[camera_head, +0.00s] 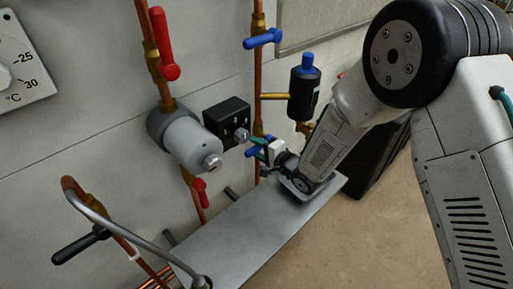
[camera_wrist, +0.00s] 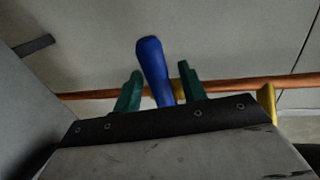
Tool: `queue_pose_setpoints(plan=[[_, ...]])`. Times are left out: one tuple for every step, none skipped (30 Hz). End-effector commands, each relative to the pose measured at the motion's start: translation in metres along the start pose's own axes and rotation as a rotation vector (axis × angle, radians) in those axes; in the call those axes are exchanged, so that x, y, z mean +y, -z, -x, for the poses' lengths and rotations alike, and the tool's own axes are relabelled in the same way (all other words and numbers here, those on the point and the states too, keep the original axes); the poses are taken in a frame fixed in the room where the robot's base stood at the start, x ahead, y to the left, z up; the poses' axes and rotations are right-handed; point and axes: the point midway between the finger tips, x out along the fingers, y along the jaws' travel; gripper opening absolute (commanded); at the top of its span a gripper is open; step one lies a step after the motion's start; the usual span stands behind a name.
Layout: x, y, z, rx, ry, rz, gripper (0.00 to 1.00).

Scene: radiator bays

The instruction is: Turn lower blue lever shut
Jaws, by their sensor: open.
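The lower blue lever (camera_wrist: 153,65) shows in the wrist view, standing up between the two green fingertips of my gripper (camera_wrist: 159,82). Small gaps show on both sides of it, so the jaws are open around it. The lever crosses in front of the copper pipe (camera_wrist: 222,86), and its lower end is hidden behind my gripper's dark body. In the head view the lower blue lever (camera_head: 254,152) is a small blue patch, partly covered by my gripper (camera_head: 258,147). An upper blue lever (camera_head: 263,38) sits higher on the same vertical copper pipe.
A dark blue-capped cylinder (camera_head: 304,88) stands close to my arm. A grey cylindrical pump (camera_head: 190,140), a black box (camera_head: 227,122) and red levers (camera_head: 164,45) are to the left. A grey shelf (camera_head: 235,235) lies below my gripper. Open floor (camera_head: 370,235) is at the right.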

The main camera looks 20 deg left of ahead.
Motion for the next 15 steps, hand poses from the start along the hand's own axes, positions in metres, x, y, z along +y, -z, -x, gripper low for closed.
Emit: queue_pose_setpoints(plan=[[0.000, 0.001, 0.006, 0.001, -0.001, -0.001, 0.41], [0.000, 0.001, 0.010, 0.001, -0.002, -0.001, 0.41], [0.000, 0.001, 0.017, 0.002, -0.002, -0.001, 0.41], [0.000, 0.001, 0.022, 0.003, -0.001, -0.002, 0.41], [-0.001, 0.001, 0.028, 0.003, 0.000, -0.002, 0.41], [0.000, 0.002, 0.035, 0.003, -0.001, -0.001, 0.41], [0.000, 0.001, 0.041, 0.003, -0.001, -0.001, 0.41], [-0.001, 0.001, 0.045, 0.002, 0.000, 0.000, 0.41], [-0.001, 0.001, 0.052, 0.002, 0.000, 0.000, 0.41], [-0.001, 0.001, 0.056, 0.002, 0.000, 0.000, 0.41], [0.000, 0.001, 0.060, 0.003, 0.000, -0.001, 0.41], [0.000, 0.001, 0.064, 0.003, 0.000, -0.001, 0.41], [-0.001, 0.001, 0.067, 0.002, 0.001, -0.001, 0.41], [-0.001, 0.001, 0.069, 0.002, 0.001, -0.001, 0.41], [-0.001, 0.001, 0.071, 0.002, 0.001, -0.001, 0.41]])
